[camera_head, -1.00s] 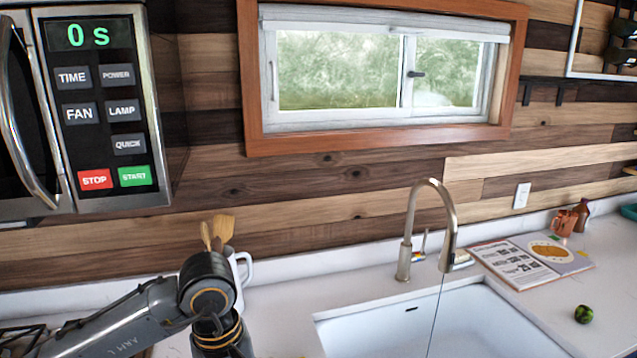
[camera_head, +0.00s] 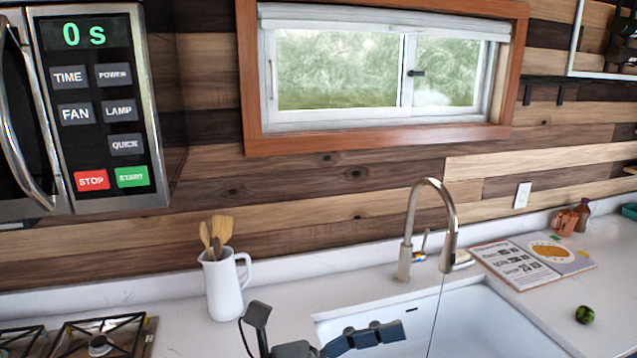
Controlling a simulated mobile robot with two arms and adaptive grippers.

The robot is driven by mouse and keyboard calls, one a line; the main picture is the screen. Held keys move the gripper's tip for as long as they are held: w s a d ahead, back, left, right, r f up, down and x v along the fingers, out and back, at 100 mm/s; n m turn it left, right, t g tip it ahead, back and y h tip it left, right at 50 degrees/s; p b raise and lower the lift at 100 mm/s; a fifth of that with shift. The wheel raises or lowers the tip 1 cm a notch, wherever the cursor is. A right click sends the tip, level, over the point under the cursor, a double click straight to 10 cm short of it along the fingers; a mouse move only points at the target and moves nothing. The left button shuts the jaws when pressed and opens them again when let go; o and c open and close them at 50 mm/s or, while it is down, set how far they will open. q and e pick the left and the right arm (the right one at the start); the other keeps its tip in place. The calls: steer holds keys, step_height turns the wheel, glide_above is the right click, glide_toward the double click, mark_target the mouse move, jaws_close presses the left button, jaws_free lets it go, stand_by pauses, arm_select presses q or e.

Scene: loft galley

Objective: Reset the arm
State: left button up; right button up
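A dark grey gripper (camera_head: 328,322), which I take to be my left one, shows at the bottom edge in front of the sink. Its two fingers are spread well apart and nothing is between them. The rest of its arm is below the picture. My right gripper is not in view.
A white jug (camera_head: 223,287) with wooden utensils stands left of the gripper, by the gas hob (camera_head: 101,342). The microwave (camera_head: 98,110) hangs at upper left. The tap (camera_head: 449,225) rises behind the sink (camera_head: 480,318). An open book (camera_head: 532,259) and green fruit (camera_head: 584,314) lie right.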

arm_select(q)
steer(key=w+a+f+n+t+y, duration=0.1)
steer(key=w+a+n+t+y, duration=0.6)
steer(key=n+t, duration=0.65)
steer(key=w+a+f+n+t+y, duration=0.2)
steer(key=w+a+n+t+y, duration=0.45)
steer(key=n, duration=1.15)
steer(key=s+a+f+n+g+y, duration=0.1)
steer(key=a+f+n+g+y, duration=0.1)
steer(key=a+f+n+y, duration=0.35)
steer(key=s+a+f+n+g+y, duration=0.1)
steer(key=a+f+n+g+y, duration=0.1)
steer(key=a+f+n, duration=0.7)
steer(key=s+f+n+g, duration=0.5)
steer(key=s+f+g, duration=0.7)
steer(key=s+f, duration=0.9)
step_height(320, 180, down, 31)
steer(key=s+g+b, duration=0.1)
steer(key=s+b, duration=0.2)
steer(key=b, duration=0.3)
steer(key=s+a+f+b, duration=0.1)
steer(key=s+f+b, duration=0.1)
steer(key=s+f, duration=0.6)
steer(key=s+a+f+g+b, duration=0.1)
steer(key=s+a+f+b, duration=0.1)
steer(key=s+f, duration=0.6)
step_height(320, 180, down, 5)
steer(key=shift+s+g+y, duration=0.2)
steer(key=shift+g+y, duration=0.1)
steer(key=shift+y, duration=0.1)
